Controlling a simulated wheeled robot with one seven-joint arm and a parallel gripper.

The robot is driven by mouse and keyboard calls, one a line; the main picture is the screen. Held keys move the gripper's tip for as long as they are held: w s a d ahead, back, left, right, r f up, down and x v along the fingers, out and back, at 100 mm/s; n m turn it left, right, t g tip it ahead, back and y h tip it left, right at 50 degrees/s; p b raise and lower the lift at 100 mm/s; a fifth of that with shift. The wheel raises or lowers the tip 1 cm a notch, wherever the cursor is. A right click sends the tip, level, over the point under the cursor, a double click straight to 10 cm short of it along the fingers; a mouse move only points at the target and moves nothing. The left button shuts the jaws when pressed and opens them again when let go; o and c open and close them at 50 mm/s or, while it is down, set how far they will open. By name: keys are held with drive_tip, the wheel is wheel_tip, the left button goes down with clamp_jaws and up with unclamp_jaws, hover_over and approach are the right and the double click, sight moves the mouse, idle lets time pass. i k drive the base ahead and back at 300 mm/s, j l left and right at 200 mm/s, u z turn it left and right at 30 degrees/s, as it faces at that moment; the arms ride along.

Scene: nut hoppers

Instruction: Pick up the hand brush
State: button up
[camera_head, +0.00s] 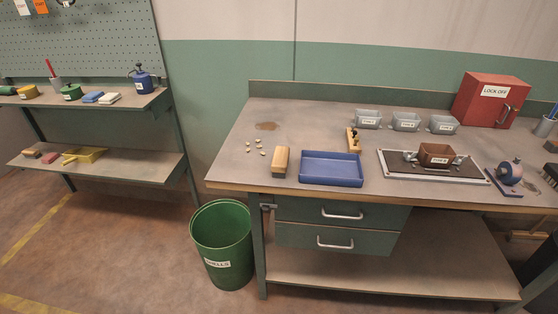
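A tan wooden block (280,163) with a darker lower edge lies on the workbench (235,160), left of a blue tray and beside several small pale nuts (258,147). It looks most like the hand brush, but its bristles are not clear. A brown object with a dark, bristle-like side (550,173) is partly cut off at the right edge of the picture, so I cannot rule it out. My gripper is not in view.
The blue tray (332,181) sits at the bench front. Grey bins (405,121), a red lock-off box (491,99) and a brown hopper (436,154) stand to the right. A green shells bin (222,242) stands on the floor beside the bench. Shelves (120,165) are left.

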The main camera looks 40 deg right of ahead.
sight(280, 159)
drive_tip(key=i+j+z, duration=0.15)
drive_tip(key=z, duration=0.2)
drive_tip(key=i+j+z, duration=0.2)
drive_tip(key=i+z, duration=0.15)
